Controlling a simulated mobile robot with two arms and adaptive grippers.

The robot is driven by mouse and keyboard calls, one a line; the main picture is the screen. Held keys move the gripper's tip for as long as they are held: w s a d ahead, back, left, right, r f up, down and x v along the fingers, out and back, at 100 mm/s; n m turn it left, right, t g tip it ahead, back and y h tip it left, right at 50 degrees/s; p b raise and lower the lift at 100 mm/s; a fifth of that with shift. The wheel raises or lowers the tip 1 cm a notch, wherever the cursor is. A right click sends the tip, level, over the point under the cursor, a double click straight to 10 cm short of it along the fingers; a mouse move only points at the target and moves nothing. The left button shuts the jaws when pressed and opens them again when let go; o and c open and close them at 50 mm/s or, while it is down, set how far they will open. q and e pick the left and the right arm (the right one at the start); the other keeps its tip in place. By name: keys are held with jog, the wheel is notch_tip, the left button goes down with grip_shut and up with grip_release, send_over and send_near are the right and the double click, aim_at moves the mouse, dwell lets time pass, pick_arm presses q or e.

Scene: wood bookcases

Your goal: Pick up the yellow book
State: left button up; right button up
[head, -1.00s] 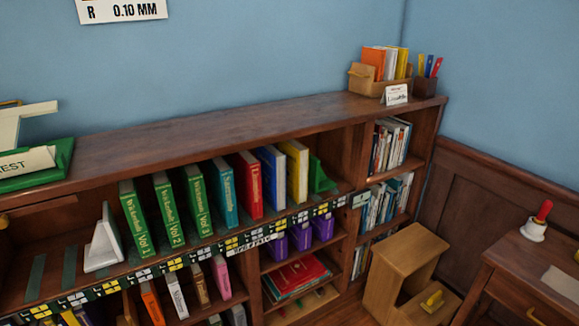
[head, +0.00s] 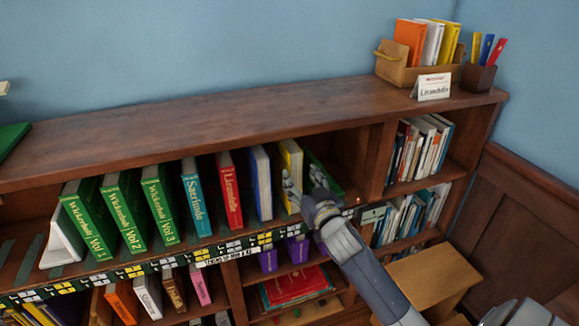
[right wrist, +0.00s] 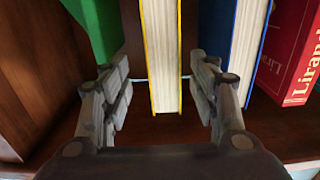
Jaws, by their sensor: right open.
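The yellow book (head: 291,160) stands upright on the upper shelf, at the right end of the row, between a blue book (head: 260,180) and a green bookend (head: 322,172). My right gripper (head: 304,186) is at the front of this book, its fingers open. In the right wrist view the yellow book (right wrist: 161,50) shows its pale page edge between the two open fingers, with a gap on both sides. The blue book (right wrist: 247,45) is just right of the right finger there. My left gripper is not in view.
A red book (head: 229,190), a teal book (head: 195,200) and green volumes (head: 122,213) continue the row leftward. Another yellow book (head: 447,40) is in a wooden box on the bookcase top. The shelf board (right wrist: 160,130) lies under my fingers.

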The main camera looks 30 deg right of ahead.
aim_at(296, 171)
jog(key=x, duration=0.4)
jog(key=shift+w+a+r, duration=0.2)
jog(key=shift+a+r, duration=0.1)
jog(key=shift+r, duration=0.1)
jog(key=shift+w+d, duration=0.2)
jog(key=shift+w, duration=0.35)
jog(key=shift+w+d+r+p, duration=0.15)
jog(key=shift+w+p, duration=0.25)
jog(key=shift+w, duration=0.1)
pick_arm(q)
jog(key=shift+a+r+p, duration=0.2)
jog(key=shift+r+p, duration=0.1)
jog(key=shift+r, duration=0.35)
pick_arm(e)
jog(key=x, duration=0.4)
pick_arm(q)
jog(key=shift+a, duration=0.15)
pick_arm(e)
jog(key=shift+c, duration=0.6)
grip_shut()
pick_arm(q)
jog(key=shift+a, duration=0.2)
pick_arm(e)
jog(key=shift+w+r, duration=0.1)
